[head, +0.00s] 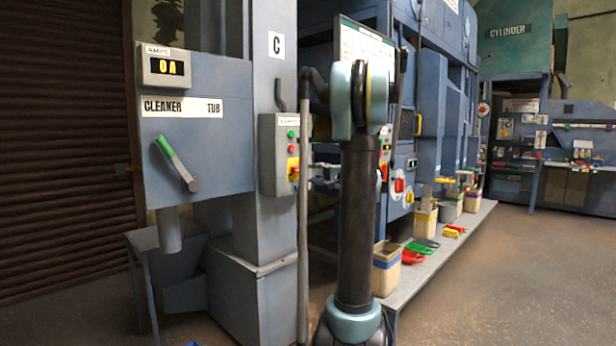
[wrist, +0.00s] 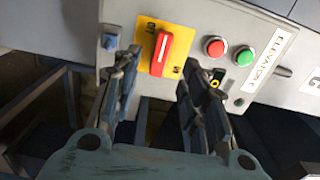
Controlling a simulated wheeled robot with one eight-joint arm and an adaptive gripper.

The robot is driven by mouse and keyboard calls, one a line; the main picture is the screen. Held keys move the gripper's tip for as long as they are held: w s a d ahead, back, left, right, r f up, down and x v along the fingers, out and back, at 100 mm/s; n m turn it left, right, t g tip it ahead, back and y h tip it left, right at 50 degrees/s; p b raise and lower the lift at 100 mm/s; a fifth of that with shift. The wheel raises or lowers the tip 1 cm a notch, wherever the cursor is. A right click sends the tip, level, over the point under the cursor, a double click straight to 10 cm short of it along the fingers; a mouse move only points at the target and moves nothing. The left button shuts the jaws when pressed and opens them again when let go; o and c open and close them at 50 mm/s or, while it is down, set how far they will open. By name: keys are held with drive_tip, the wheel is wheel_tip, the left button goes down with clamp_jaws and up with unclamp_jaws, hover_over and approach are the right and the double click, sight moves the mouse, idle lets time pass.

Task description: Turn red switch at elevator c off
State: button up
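The elevator C control box (head: 280,155) is grey and mounted on the column marked C. Its red switch (head: 293,170) sits on a yellow plate low on the box. In the wrist view the red switch handle (wrist: 161,52) stands nearly upright in the picture, across the line of the buttons. My gripper (wrist: 157,70) is open and empty, facing the box. One finger is left of the yellow plate (wrist: 174,72) and the other is below right of it; the switch lies between them, with no clear contact. In the head view the gripper (head: 318,172) is just right of the box.
A red button (wrist: 214,47) and a green button (wrist: 243,56) sit beside the switch. A grey pipe (head: 304,220) runs vertically next to the box. The cleaner panel (head: 195,130) with its green-handled lever is left; its display reads 0 A. Buckets line a platform (head: 440,265) at right.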

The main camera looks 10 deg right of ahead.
drive_tip(key=shift+v, duration=1)
drive_tip(key=s+a+f+n+g+h, duration=0.1)
drive_tip(key=s+a+f+n+g, duration=0.15)
drive_tip(key=s+a+f, duration=0.35)
drive_tip(key=s+a+f+n+g+h, duration=0.1)
drive_tip(key=s+a+f+n+g, duration=0.2)
drive_tip(key=s, duration=0.6)
drive_tip(key=s+a+f+n+g+h, duration=0.1)
drive_tip(key=s+a+f+g, duration=0.25)
drive_tip(key=s+a, duration=0.3)
drive_tip(key=s+d+f+n+g+h, duration=0.1)
drive_tip(key=s+d+f+n+h, duration=0.1)
drive_tip(key=s+f, duration=0.6)
drive_tip(key=s+d+f+n+g+h, duration=0.2)
drive_tip(key=s+d+f+h, duration=0.3)
drive_tip(key=s+f, duration=0.4)
drive_tip(key=s, duration=0.7)
drive_tip(key=shift+s+d+f+h, duration=0.25)
drive_tip(key=shift+s+f+h, duration=0.05)
drive_tip(key=shift+s+f, duration=0.1)
drive_tip(key=shift+c, duration=0.8)
